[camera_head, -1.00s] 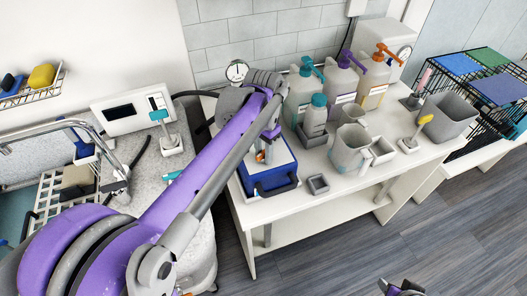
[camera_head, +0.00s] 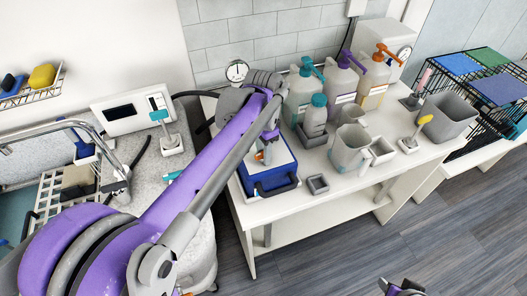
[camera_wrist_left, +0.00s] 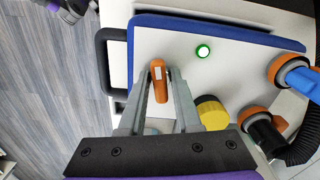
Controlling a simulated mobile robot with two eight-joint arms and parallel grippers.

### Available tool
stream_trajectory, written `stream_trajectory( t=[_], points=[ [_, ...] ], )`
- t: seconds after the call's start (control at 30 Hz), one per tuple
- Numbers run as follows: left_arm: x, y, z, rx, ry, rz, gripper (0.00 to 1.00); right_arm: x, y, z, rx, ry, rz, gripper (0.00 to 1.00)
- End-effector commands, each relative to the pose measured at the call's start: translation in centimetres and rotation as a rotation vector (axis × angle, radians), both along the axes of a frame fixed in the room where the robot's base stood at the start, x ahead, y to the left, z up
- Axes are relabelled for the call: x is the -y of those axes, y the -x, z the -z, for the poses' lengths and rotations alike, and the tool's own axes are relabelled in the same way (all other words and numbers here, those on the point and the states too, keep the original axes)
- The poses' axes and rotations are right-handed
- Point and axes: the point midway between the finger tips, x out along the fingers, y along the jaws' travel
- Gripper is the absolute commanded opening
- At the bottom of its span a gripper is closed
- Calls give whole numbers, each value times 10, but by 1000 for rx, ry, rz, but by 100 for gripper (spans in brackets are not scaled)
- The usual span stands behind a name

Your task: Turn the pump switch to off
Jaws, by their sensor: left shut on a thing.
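The pump is a box with a white top and blue sides (camera_head: 277,183) on the white table, partly hidden by my left arm. In the left wrist view its white top panel (camera_wrist_left: 225,52) carries an orange switch lever (camera_wrist_left: 158,82) and a lit green lamp (camera_wrist_left: 203,51). My left gripper (camera_wrist_left: 159,80) is shut on the orange switch, one finger on each side of it. In the head view the left gripper (camera_head: 264,155) is down at the pump's top, mostly hidden by the arm. Part of my right gripper (camera_head: 402,287) shows at the bottom edge; its fingers are unclear.
Pump bottles (camera_head: 341,77), a grey jug (camera_head: 350,148) and a grey bin (camera_head: 449,116) stand on the table. The floor at right is clear.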

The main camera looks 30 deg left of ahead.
Motion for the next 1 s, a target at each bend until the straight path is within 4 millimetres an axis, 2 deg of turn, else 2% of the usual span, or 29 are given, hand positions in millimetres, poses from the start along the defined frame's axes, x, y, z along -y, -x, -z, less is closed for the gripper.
stream_trajectory(
  t=[0.07,0.3,0.6,0.83,1.0],
  points=[
    [0,0,0,-1,0,15,0,0,0,0,0,0,0,44],
    [0,0,0,-1,0,227,0,0,-1,-2,1,0,0,44],
    [0,1,0,-1,1,251,0,0,-1,-2,1,0,0,44],
    [0,1,0,-1,1,455,0,0,-1,-4,3,0,0,44],
    [0,1,0,-1,1,489,0,0,-1,-4,2,0,0,44]
  ],
)
